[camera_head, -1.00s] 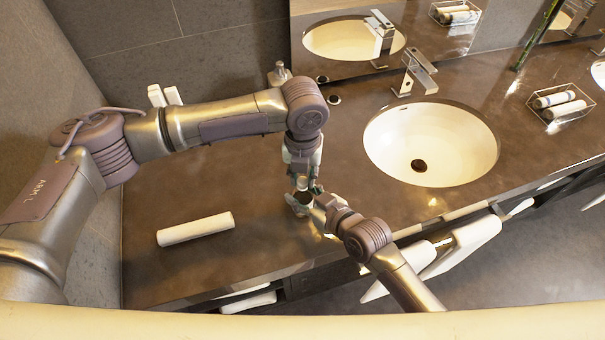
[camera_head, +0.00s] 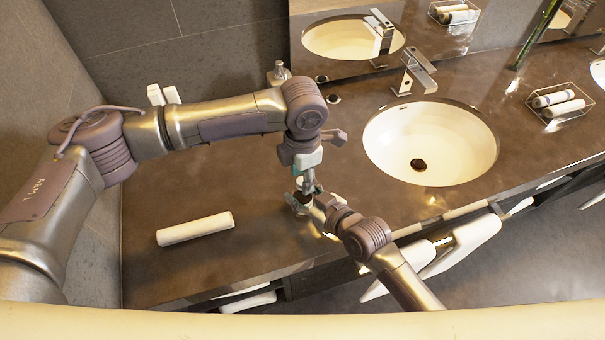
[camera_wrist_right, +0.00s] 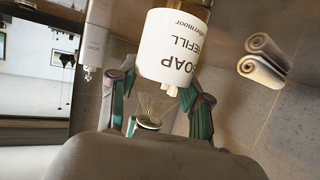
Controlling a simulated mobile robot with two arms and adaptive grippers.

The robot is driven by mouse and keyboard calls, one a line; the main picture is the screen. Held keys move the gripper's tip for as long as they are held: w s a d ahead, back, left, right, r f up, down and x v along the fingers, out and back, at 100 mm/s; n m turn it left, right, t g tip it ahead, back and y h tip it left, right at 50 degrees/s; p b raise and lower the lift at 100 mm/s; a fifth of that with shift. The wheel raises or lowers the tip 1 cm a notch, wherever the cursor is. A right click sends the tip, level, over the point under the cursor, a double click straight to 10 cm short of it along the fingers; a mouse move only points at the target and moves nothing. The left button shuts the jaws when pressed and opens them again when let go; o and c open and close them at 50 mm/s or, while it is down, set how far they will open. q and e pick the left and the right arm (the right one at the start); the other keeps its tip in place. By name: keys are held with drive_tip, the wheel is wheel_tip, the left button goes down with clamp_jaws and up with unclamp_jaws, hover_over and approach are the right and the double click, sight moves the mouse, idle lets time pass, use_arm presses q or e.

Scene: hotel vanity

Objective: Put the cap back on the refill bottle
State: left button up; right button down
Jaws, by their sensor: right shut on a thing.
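The refill bottle (camera_wrist_right: 172,45) fills the upper middle of the right wrist view. My left gripper (camera_head: 312,186) points down just above the right gripper. I cannot make out the cap or whether the left fingers are open.
A white rolled towel (camera_head: 195,228) lies left on the brown counter (camera_head: 200,265). The sink (camera_head: 430,143) and faucet (camera_head: 415,72) are to the right. A wire basket (camera_head: 560,103) stands farther right.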

use_arm(q)
drive_tip(key=shift+r, duration=0.1)
drive_tip(key=shift+r, duration=2.15)
drive_tip(key=shift+c, duration=0.5)
